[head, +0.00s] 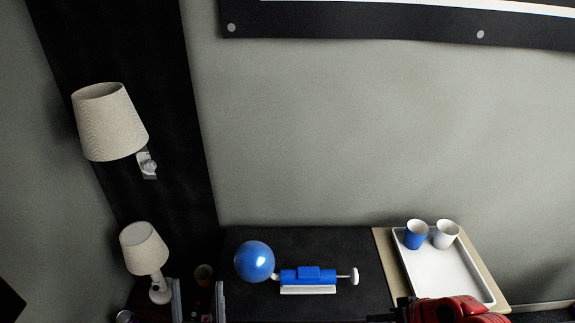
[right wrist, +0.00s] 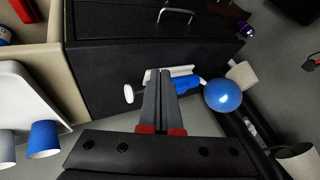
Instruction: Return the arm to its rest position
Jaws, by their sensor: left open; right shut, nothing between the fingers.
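My left gripper (head: 198,296) is at the bottom left of the head view, with two grey fingers apart and nothing between them. My right gripper (right wrist: 160,85) shows in the right wrist view with its grey fingers together and empty. Its tips overlap the blue and white pump in that view; I cannot tell the gap. The rest of both arms is mostly out of view.
A blue ball (head: 254,262) and the pump (head: 308,276) sit on a black cabinet top (head: 340,240). A white tray (head: 445,275) with a blue cup (head: 416,234) and a white cup (head: 445,234) is right. Something red (head: 455,310) is at the bottom edge.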

